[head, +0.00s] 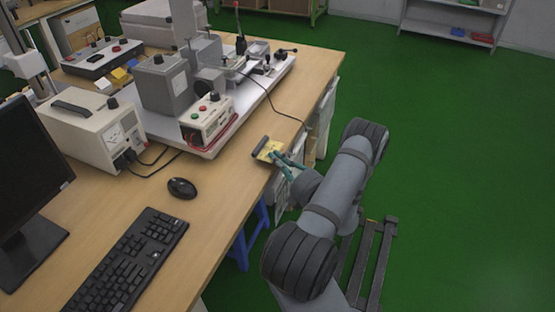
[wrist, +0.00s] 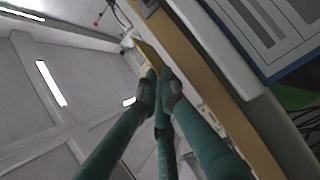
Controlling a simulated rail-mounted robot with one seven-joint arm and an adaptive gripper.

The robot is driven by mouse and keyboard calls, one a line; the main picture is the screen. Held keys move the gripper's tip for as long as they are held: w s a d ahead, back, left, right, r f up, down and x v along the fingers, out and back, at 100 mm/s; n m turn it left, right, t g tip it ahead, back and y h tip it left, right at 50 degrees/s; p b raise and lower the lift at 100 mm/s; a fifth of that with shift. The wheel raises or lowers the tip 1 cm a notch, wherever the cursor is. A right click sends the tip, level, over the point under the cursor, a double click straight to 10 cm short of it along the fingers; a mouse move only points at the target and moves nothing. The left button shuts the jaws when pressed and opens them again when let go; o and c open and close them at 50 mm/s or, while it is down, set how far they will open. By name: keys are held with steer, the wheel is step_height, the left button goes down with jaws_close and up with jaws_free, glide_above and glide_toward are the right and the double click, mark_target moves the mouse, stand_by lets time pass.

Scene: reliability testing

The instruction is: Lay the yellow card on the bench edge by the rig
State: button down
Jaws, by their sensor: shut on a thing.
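The yellow card (head: 267,151) is at the right edge of the wooden bench (head: 235,170), in front of the rig (head: 205,115). My gripper (head: 278,160) reaches in from the right, with its green fingers shut on the card. In the wrist view the card (wrist: 150,54) stands out beyond the closed fingertips (wrist: 158,76), beside the bench edge (wrist: 205,75). I cannot tell whether the card touches the bench top. A small dark bar-like thing (head: 260,142) shows right beside the card in the head view.
A control box with red wires (head: 208,122) stands just behind the card, and a black cable (head: 275,105) runs over the bench edge. A mouse (head: 182,188) and keyboard (head: 128,262) lie to the left. Bare bench lies between mouse and card.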

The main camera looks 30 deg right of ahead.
steer(key=shift+f+b, duration=0.4)
steer(key=shift+f, duration=0.15)
steer(key=c, duration=2.2)
jaws_free()
steer(key=shift+s, duration=0.1)
steer(key=shift+r, duration=0.1)
steer(key=s, duration=0.4)
steer(key=s+d, duration=0.1)
steer(key=s, duration=0.3)
steer(key=s+d+r, duration=0.1)
steer(key=s, duration=0.2)
steer(key=shift+s, duration=0.4)
